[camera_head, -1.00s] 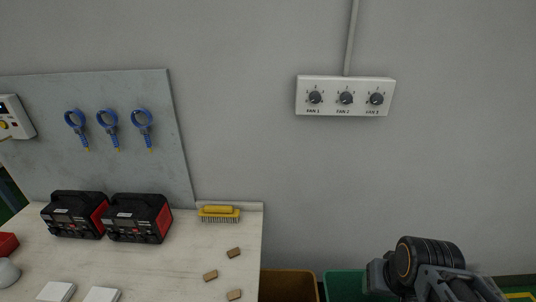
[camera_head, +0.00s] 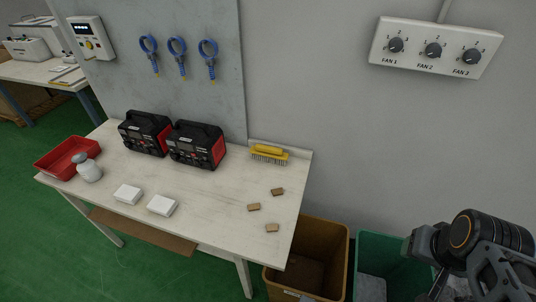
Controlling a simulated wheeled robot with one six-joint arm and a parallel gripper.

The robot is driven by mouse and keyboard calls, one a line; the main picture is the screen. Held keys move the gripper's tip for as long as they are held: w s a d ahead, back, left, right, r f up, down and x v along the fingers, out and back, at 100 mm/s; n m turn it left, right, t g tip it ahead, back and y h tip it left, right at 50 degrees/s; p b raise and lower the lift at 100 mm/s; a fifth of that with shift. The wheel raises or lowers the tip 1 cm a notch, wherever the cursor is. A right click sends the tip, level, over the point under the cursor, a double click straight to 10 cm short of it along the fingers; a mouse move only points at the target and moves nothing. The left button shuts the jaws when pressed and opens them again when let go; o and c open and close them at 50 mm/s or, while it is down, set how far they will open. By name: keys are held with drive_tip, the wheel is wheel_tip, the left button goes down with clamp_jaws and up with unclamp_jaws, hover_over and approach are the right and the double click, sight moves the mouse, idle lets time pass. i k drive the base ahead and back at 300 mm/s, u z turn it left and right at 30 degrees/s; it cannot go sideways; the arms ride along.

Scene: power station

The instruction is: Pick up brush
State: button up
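A yellow brush (camera_head: 269,153) with dark bristles lies at the back right of the white worktable (camera_head: 229,197), close to the wall. My arm shows at the lower right of the picture, well to the right of the table and apart from the brush. The fingers of my gripper cannot be made out in this view, so I cannot see whether it holds anything.
Two black and red devices (camera_head: 197,145) stand left of the brush. Several small brown blocks (camera_head: 277,191) lie in front of it. Brown (camera_head: 337,262) and green (camera_head: 366,256) bins stand right of the table.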

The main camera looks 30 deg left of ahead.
sight(260, 152)
drive_tip(key=u, duration=1)
drive_tip(key=k, duration=0.65)
drive_tip(key=u, duration=2.05)
drive_tip(key=i, duration=2.1)
drive_tip(key=z, duration=2.95)
